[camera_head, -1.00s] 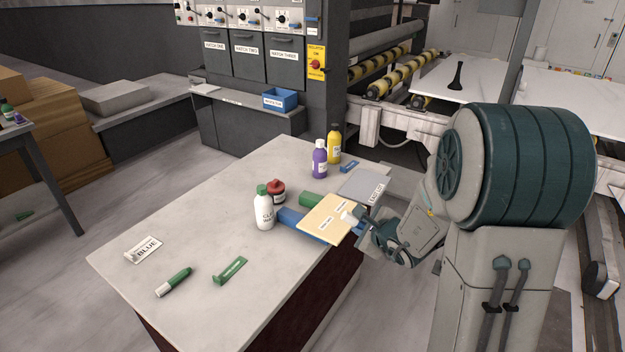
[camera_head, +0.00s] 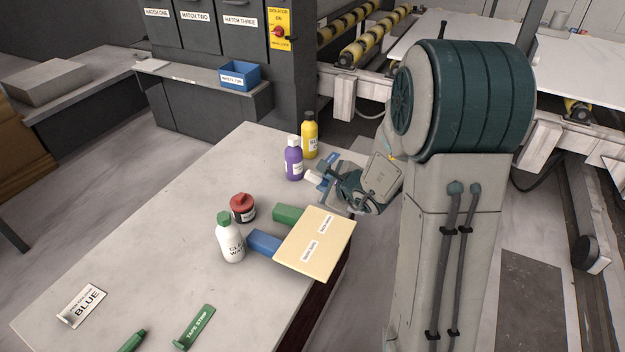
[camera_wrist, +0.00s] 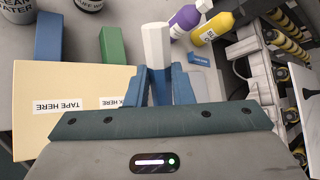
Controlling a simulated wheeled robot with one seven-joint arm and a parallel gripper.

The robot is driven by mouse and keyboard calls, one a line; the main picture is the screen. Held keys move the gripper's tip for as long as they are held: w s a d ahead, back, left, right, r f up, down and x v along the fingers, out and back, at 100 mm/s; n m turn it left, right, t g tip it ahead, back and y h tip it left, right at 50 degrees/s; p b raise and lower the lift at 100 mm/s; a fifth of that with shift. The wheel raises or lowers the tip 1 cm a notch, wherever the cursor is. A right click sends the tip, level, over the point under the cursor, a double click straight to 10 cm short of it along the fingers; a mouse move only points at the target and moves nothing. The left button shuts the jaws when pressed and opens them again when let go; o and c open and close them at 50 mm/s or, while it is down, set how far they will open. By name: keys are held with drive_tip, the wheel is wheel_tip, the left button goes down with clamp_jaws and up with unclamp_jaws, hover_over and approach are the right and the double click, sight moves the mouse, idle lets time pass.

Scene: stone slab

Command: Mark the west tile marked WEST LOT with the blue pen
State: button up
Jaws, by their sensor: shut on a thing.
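My gripper (camera_head: 330,182) is shut on a pen with a white end; in the wrist view the white length of the pen (camera_wrist: 155,45) stands out past the fingers (camera_wrist: 160,80), and its lower part between them looks blue. The gripper is over the far right edge of the table, right of the purple bottle. No tile marked WEST LOT is readable now. The grey tile seen earlier in this area is hidden behind my gripper and arm. A white BLUE label holder (camera_head: 84,304) stands at the table's near left.
A tan board (camera_head: 315,245) with white labels lies on blue (camera_head: 264,242) and green (camera_head: 288,215) blocks near the gripper. Purple (camera_head: 293,160) and yellow (camera_head: 309,136) bottles, a white bottle (camera_head: 230,240) and a red-lidded jar (camera_head: 243,207) stand nearby. The table's left half is mostly clear.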

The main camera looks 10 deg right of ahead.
drive_tip(key=shift+n+g+y, duration=0.4)
drive_tip(key=shift+g+y, duration=0.4)
drive_tip(key=shift+g, duration=0.1)
drive_tip(key=shift+a+f+b, duration=0.4)
drive_tip(key=shift+f+b, duration=0.2)
drive_tip(key=shift+f, duration=1.1)
drive_tip(key=shift+a+f+b, duration=0.45)
drive_tip(key=shift+f+b, duration=0.15)
drive_tip(key=shift+f, duration=1.1)
drive_tip(key=shift+a+f+b, duration=0.4)
drive_tip(key=shift+f+b, duration=0.2)
drive_tip(key=shift+f, duration=1.1)
drive_tip(key=shift+f+b, duration=0.55)
drive_tip(key=shift+b, duration=0.1)
drive_tip(key=shift+f+b, duration=0.1)
drive_tip(key=shift+b, duration=0.4)
drive_tip(key=shift+w+a+b, duration=0.15)
drive_tip(key=shift+a+b, duration=0.85)
drive_tip(key=shift+b, duration=0.55)
